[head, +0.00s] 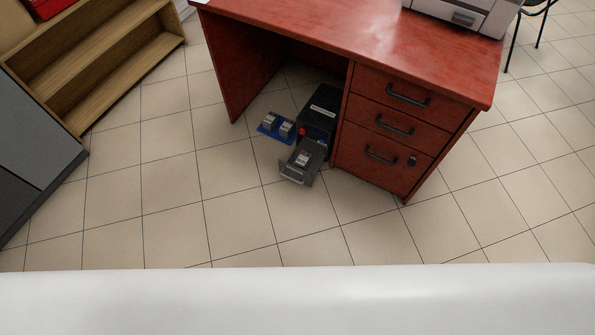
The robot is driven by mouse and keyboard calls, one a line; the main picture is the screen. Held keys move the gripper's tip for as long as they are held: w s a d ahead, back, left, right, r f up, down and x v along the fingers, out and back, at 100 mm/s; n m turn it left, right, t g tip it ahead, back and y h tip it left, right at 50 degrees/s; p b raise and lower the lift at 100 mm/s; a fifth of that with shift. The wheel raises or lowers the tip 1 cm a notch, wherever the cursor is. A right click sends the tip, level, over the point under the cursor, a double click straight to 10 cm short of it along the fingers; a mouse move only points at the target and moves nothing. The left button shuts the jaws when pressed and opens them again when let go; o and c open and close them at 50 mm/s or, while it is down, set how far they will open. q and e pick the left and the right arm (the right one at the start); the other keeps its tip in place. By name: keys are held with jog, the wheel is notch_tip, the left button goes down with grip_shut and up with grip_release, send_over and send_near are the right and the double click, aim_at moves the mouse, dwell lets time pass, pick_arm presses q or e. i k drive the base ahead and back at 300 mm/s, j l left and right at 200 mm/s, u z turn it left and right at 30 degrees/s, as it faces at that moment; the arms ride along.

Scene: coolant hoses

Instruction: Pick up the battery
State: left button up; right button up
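A black box-shaped unit (319,105) with a white label on top stands on the floor under the desk. A grey tray with a handle (296,177) sticks out of its front, and a small grey block (302,159) sits in that tray. A blue mat (263,130) lies on the floor just left of the unit. Two similar small grey blocks, a left one (269,121) and a right one (286,129), stand on it. These blocks look like batteries, but I cannot tell which one the task names. Neither of my grippers is in view.
The red-brown desk (330,30) overhangs the unit; its drawer pedestal (385,130) stands close on the right, its side panel (235,70) on the left. A wooden shelf (100,60) and a grey cabinet (35,140) stand at left. The tiled floor (220,220) in front is clear.

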aim_at(304, 159)
jog(key=z, duration=0.35)
jog(key=i+j+z, duration=0.2)
jog(key=j+z, duration=0.15)
jog(key=z, duration=0.15)
jog(key=i+j+z, duration=0.15)
jog(key=j+z, duration=0.35)
